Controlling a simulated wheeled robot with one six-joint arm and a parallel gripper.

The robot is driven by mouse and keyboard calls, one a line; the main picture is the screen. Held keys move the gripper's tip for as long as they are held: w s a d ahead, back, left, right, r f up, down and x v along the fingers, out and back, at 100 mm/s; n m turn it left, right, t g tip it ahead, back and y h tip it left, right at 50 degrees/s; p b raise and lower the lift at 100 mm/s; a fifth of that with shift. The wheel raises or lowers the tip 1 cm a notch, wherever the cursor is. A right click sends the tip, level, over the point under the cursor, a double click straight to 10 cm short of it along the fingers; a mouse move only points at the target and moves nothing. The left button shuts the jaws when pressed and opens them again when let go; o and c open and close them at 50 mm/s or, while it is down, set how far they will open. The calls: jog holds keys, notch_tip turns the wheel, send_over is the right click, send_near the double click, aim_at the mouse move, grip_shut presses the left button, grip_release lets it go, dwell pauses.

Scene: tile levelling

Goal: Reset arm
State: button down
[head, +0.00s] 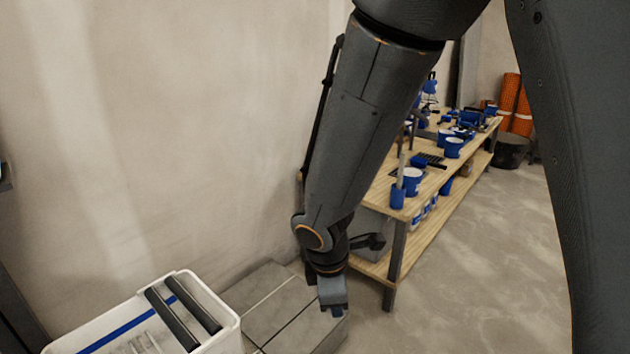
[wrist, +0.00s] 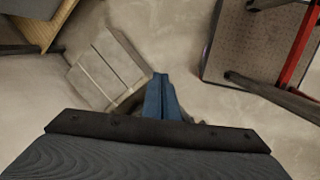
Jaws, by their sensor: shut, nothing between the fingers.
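My arm hangs down in the middle of the head view, with my gripper (head: 333,306) at its lower end. The gripper points downward, above or in front of the edge of some grey tiles (head: 290,312). In the wrist view my gripper (wrist: 161,82) shows as blue-grey fingers close together. They are shut and hold nothing. The tiles (wrist: 108,68) lie to the left of the fingers in that view. My forearm hides part of the wall and the workbench.
A white tub (head: 215,310) with dark rollers is at lower left. A wooden workbench (head: 440,208) with blue buckets and tools stands behind my arm. Orange rolls (head: 511,95) stand farther back. A dark platform with a red bar (wrist: 300,50) is at right in the wrist view. Bare floor lies right of the bench.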

jog(key=s+d+r+m, duration=0.2)
jog(key=s+d+m, duration=0.1)
jog(key=d+m, duration=0.2)
jog(key=s+d+r+m+g+y+p, duration=0.1)
jog(key=s+d+r+m, duration=0.2)
jog(key=d+m, duration=0.2)
jog(key=s+d+r+m+g, duration=0.1)
jog(key=s+d+r+m, duration=0.1)
jog(key=d+m, duration=0.3)
jog(key=r+m, duration=0.1)
jog(key=m, duration=0.2)
jog(key=shift+s, duration=0.4)
jog(key=shift+a, duration=0.1)
